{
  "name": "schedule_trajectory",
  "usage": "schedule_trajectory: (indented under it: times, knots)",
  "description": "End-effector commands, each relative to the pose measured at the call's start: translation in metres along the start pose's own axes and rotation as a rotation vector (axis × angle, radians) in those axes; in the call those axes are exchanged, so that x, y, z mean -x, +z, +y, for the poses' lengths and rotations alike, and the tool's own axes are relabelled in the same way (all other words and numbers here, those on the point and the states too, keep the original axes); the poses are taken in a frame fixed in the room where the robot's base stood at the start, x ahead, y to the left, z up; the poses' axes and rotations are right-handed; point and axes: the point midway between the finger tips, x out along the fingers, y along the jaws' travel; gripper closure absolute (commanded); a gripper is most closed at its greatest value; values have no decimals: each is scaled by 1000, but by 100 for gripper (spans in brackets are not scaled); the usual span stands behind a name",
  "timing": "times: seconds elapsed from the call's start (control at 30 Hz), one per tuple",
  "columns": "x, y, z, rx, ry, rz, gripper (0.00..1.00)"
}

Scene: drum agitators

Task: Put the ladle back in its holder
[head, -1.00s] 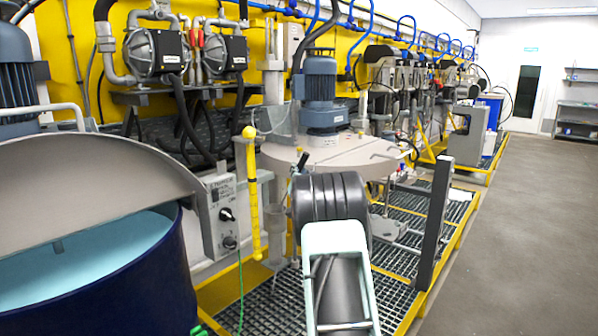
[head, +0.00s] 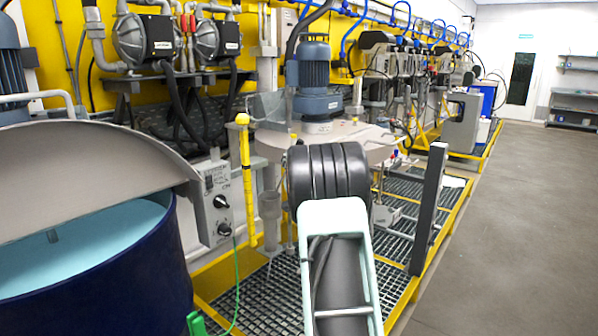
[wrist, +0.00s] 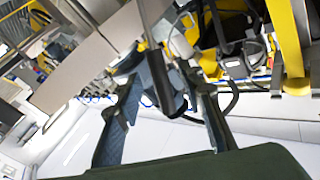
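In the wrist view my gripper (wrist: 162,82) shows two dark, textured fingers standing apart, so it looks open. A dark rod (wrist: 158,65) shows between the fingers; I cannot tell whether it is the ladle's handle or a part behind them, and no grip on it is clear. In the head view my arm hides my gripper. I cannot make out a ladle for certain in either view. A grey upright tube (head: 271,222) stands beside the yellow post, left of my arm; I cannot tell whether it is the holder.
A dark blue drum (head: 100,275) under a grey half cover (head: 90,180) stands at left. A control box (head: 217,203) and yellow post (head: 247,180) are beside it. A blue agitator motor (head: 314,75) sits on a round lid ahead. Open floor (head: 510,230) lies right.

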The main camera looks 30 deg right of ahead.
Motion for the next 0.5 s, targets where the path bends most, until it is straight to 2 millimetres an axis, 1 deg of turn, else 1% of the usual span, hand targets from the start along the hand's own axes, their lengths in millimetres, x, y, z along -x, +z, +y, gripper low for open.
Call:
schedule_trajectory:
  times: [0.03, 0.1, 0.3, 0.5]
  knots:
    - [9, -1, 0, -1, 1, 0, 65]
    - [20, -1, 0, -1, 1, 0, 65]
    - [51, -1, 0, 0, 0, 0, 65]
    - [72, 0, 0, 0, 0, 0, 65]
